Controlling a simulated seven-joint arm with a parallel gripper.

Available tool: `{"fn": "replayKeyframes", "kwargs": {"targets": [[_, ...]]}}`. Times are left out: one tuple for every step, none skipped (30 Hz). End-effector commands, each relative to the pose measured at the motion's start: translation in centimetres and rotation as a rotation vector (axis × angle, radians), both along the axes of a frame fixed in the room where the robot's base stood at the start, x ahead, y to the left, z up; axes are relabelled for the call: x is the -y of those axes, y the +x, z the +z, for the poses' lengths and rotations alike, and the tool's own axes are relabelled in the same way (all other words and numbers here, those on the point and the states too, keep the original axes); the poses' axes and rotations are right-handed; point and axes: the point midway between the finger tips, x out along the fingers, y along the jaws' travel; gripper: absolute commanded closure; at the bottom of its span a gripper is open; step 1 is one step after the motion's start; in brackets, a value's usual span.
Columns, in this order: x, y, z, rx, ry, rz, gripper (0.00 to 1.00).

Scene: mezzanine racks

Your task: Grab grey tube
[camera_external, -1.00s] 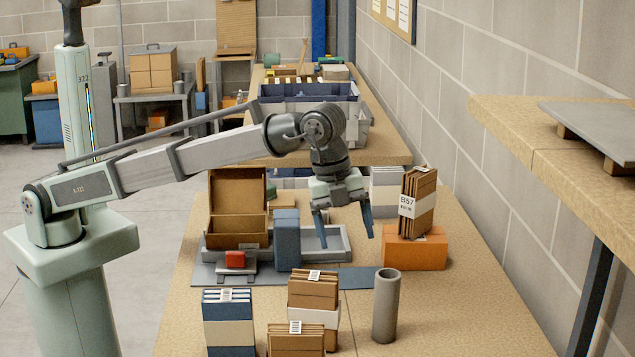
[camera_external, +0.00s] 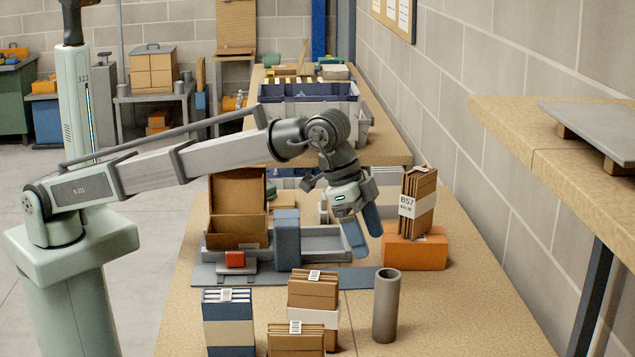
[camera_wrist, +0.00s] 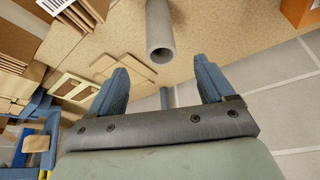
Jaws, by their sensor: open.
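The grey tube (camera_external: 386,306) stands upright on the table, right of the cardboard stacks, with its open top showing. In the wrist view the grey tube (camera_wrist: 160,32) is at the top centre, beyond the fingertips and roughly in line with the gap between them. My gripper (camera_external: 370,246) is open and empty, above the table and up and to the left of the tube. Its two blue fingers point down and to the right. In the wrist view my gripper (camera_wrist: 162,70) has its fingers wide apart, with neither touching the tube.
An orange box (camera_external: 416,249) with cardboard pieces labelled B57 (camera_external: 417,205) is behind the tube. Cardboard stacks (camera_external: 313,290) stand close left of it. A blue block (camera_external: 287,240) and grey tray (camera_external: 325,243) lie farther back. The table right of the tube is clear.

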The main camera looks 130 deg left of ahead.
Motion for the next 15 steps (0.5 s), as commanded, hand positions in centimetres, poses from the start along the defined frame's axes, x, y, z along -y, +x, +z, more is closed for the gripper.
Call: {"fn": "replayKeyframes", "kwargs": {"targets": [[-0.1, 0.2, -0.7, -0.002, -0.001, 0.0, 0.19], [-0.1, 0.4, -1.1, -0.001, 0.0, -0.001, 0.19], [-0.2, 0.6, -1.6, -0.001, 0.0, -0.001, 0.19], [-0.3, 0.8, -2.0, -0.001, 0.0, -0.001, 0.19], [-0.3, 1.0, -2.5, -0.002, 0.0, -0.001, 0.19], [-0.4, 1.3, -3.2, -0.002, 0.0, -0.001, 0.19], [-0.5, 1.4, -3.7, -0.002, 0.0, -0.002, 0.19], [-0.6, 1.6, -4.2, -0.001, 0.0, -0.002, 0.19], [-0.6, 1.9, -4.8, -0.001, 0.0, -0.002, 0.19], [-0.7, 2.1, -5.2, -0.002, 0.0, -0.002, 0.19], [-0.7, 2.2, -5.6, -0.002, 0.0, -0.002, 0.19], [-0.8, 2.4, -6.1, -0.001, 0.0, -0.002, 0.19], [-0.8, 2.5, -6.3, -0.001, 0.0, -0.002, 0.19], [-0.9, 2.6, -6.5, 0.0, 0.001, -0.002, 0.19], [-0.9, 2.7, -6.7, 0.001, 0.001, -0.002, 0.19]]}}
